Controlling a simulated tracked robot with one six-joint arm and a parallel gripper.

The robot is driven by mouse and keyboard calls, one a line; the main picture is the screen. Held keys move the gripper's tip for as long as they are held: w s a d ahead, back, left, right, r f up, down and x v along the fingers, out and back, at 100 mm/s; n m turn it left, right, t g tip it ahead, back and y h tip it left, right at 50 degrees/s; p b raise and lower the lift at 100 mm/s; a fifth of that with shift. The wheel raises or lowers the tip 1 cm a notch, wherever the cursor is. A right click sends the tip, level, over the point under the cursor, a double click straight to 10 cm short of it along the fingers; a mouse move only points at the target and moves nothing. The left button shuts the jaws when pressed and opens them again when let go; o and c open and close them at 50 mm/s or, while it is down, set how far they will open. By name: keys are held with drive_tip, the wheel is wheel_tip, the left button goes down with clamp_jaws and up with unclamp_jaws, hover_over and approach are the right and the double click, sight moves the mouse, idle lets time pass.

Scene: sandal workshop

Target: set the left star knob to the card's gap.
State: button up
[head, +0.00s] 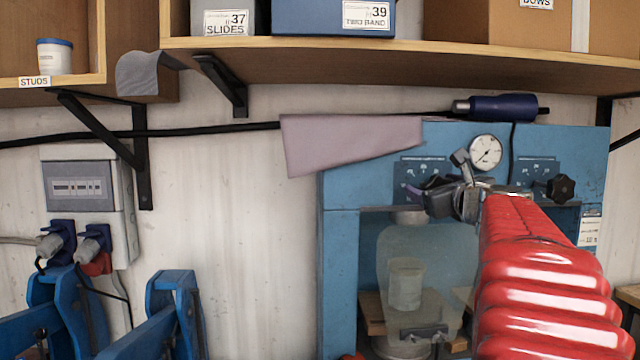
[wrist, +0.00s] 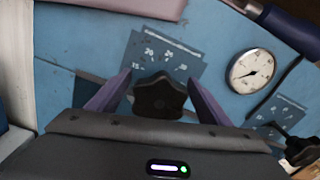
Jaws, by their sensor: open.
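The left star knob (wrist: 160,97) is black and lobed, on the blue press (head: 340,240). In the wrist view it sits between the purple fingers of my gripper (wrist: 158,84), which are open with a gap visible on each side. Its printed dial plate (wrist: 168,58) shows numbers such as 15 and 20 above it; I cannot read the pointer setting. In the head view my gripper (head: 432,190) is in front of this knob and hides most of it. A small white card (head: 590,226) is on the press's right side; its print is too small to read.
A round gauge (head: 487,152) is just right of my gripper. The right star knob (head: 560,188) is further right. A pink sheet (head: 350,143) drapes over the press's top left, and a blue-handled tool (head: 500,107) lies on top. A wooden shelf (head: 400,56) runs above.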

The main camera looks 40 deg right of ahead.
drive_tip(key=shift+x, duration=1.1)
drive_tip(key=c, duration=1)
